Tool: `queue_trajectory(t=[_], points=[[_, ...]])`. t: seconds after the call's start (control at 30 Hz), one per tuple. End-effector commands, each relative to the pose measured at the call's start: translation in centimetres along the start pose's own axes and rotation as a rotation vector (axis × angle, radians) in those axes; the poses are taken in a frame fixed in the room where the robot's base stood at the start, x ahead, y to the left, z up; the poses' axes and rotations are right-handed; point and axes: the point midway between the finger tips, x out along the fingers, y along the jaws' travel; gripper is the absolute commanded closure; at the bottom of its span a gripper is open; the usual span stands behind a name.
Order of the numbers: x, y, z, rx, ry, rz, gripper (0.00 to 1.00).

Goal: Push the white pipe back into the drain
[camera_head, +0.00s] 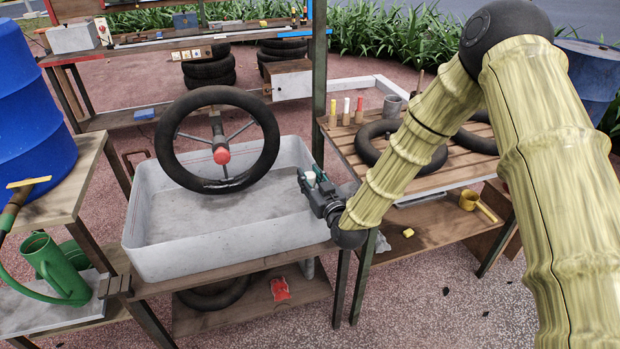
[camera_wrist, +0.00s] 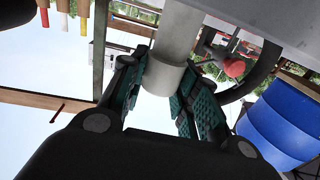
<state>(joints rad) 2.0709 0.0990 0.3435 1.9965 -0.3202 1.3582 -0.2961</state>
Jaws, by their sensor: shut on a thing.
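The white pipe (camera_wrist: 172,50) runs in from the top of the wrist view, and its wider end collar sits between the green-padded fingers of my gripper (camera_wrist: 160,95). My gripper is shut on it near this end. In the head view my gripper (camera_head: 316,182) is at the right rim of the grey basin (camera_head: 165,265), with a small white bit of the pipe (camera_head: 311,177) showing between the fingers. A short grey pipe piece (camera_head: 308,268) shows below the basin; I cannot tell whether it is the same pipe. The drain itself is not clearly visible.
A black wheel with a red hub (camera_head: 221,155) stands in the basin. A slatted table (camera_head: 440,178) with black tyres is on the right. A blue drum (camera_head: 30,110) and green watering can (camera_head: 55,265) are on the left. The basin's front is clear.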

Motion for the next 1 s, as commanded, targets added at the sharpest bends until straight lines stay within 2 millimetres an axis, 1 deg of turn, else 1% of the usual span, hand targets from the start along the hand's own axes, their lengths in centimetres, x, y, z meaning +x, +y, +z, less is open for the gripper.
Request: queue_trajectory(t=[1.0], points=[[0.0,0.0,1.8,0.0,0.0,0.0,1.0]])
